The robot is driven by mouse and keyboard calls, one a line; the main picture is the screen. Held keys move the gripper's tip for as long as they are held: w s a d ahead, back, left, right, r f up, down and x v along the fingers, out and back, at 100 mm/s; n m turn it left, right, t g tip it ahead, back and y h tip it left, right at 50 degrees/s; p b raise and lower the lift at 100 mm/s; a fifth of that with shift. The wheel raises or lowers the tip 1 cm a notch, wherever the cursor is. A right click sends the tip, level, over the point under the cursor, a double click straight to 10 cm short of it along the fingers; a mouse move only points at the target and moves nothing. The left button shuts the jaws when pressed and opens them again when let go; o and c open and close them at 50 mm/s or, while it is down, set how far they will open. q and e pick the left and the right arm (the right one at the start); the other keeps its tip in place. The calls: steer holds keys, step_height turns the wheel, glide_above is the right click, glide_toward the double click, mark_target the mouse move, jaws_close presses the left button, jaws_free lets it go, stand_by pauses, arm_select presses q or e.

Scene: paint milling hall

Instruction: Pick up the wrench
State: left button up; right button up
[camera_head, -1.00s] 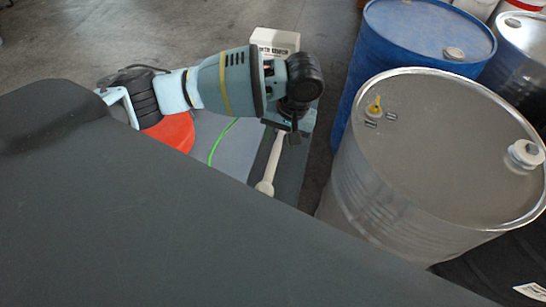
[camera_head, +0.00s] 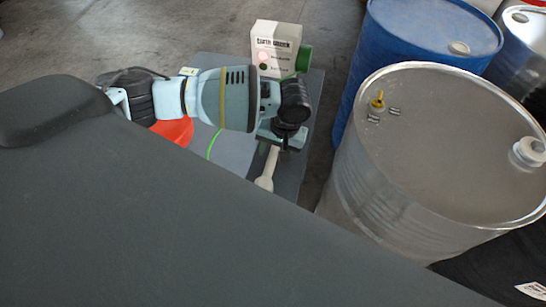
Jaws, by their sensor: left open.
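A pale, long-handled tool (camera_head: 265,180), which I take to be the wrench, lies on the dark strip of a grey table (camera_head: 290,178). Its near end shows as a rounded tip; its far end is hidden under my left gripper. My left gripper (camera_head: 281,143) is over the far end of the tool with its jaws open. Its fingers are small and dark here, and I cannot tell whether they touch the tool. My right gripper is not in view.
A red object (camera_head: 174,131) and a green line (camera_head: 214,144) are left of the tool. A steel drum (camera_head: 430,150) and a blue drum (camera_head: 425,35) stand close on the right.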

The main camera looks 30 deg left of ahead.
arm_select(q)
steer(key=shift+c, duration=0.2)
steer(key=c, duration=1)
steer(key=shift+r, duration=0.1)
jaws_close()
